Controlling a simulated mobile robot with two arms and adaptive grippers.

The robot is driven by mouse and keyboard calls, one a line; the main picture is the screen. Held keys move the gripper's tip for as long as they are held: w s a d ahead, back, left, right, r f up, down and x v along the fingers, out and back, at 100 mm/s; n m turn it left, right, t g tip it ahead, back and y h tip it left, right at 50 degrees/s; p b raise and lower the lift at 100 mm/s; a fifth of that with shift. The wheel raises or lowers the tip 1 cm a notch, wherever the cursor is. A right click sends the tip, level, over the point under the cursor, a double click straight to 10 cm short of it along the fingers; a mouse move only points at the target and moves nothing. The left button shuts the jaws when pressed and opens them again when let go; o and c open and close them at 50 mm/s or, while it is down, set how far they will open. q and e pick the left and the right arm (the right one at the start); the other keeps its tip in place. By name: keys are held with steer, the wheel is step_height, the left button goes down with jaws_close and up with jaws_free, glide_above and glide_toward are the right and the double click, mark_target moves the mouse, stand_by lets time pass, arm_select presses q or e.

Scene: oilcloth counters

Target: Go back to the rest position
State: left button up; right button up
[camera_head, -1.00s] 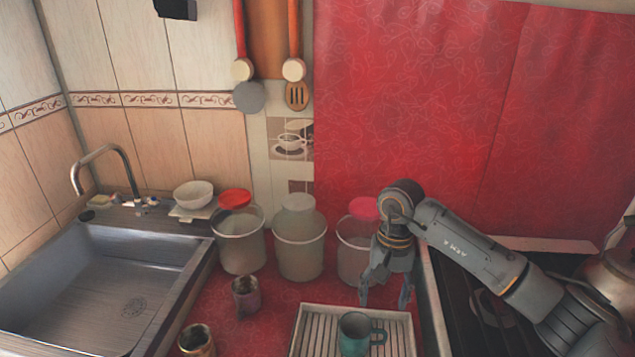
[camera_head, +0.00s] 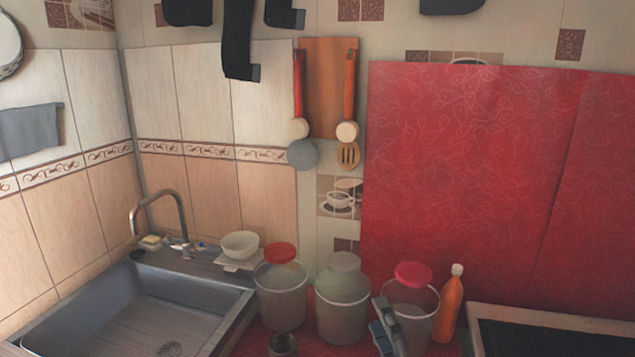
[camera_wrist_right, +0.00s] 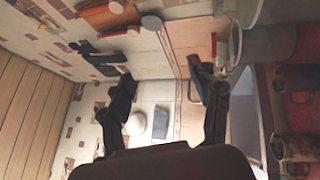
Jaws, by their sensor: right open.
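My right gripper (camera_head: 388,328) shows only in part at the bottom of the head view, in front of the bucket with the pink lid (camera_head: 413,295). Its arm is below the frame. In the right wrist view my right gripper (camera_wrist_right: 160,75) has its two dark fingers spread apart, with nothing between them. That view looks sideways across the room, with the wall and hanging tools beyond the fingers. My left gripper is in neither view.
A bucket with a red lid (camera_head: 281,290) and one with a whitish lid (camera_head: 343,300) stand left of my gripper. An orange bottle (camera_head: 452,305) stands to the right, near a dark stove (camera_head: 550,338). The sink (camera_head: 85,310) is at left.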

steer(key=s+d+f+m+g+h, duration=0.45)
steer(key=d+f+m+h, duration=0.2)
steer(key=f+m, duration=0.4)
steer(key=s+d+f+m+g, duration=0.2)
steer(key=s+f+m+g, duration=0.35)
steer(key=s+f, duration=0.4)
steer(key=s+d+f+m+g, duration=0.1)
steer(key=s+f+m+g, duration=0.5)
steer(key=s, duration=0.7)
step_height(320, 180, down, 27)
steer(key=s+n+g, duration=0.2)
steer(key=s+d+f+g, duration=0.1)
steer(key=s+d+f, duration=0.2)
steer(key=s+f, duration=1.2)
steer(key=shift+s+f+y, duration=0.15)
steer(key=shift+s+y, duration=0.2)
steer(key=shift+s, duration=0.35)
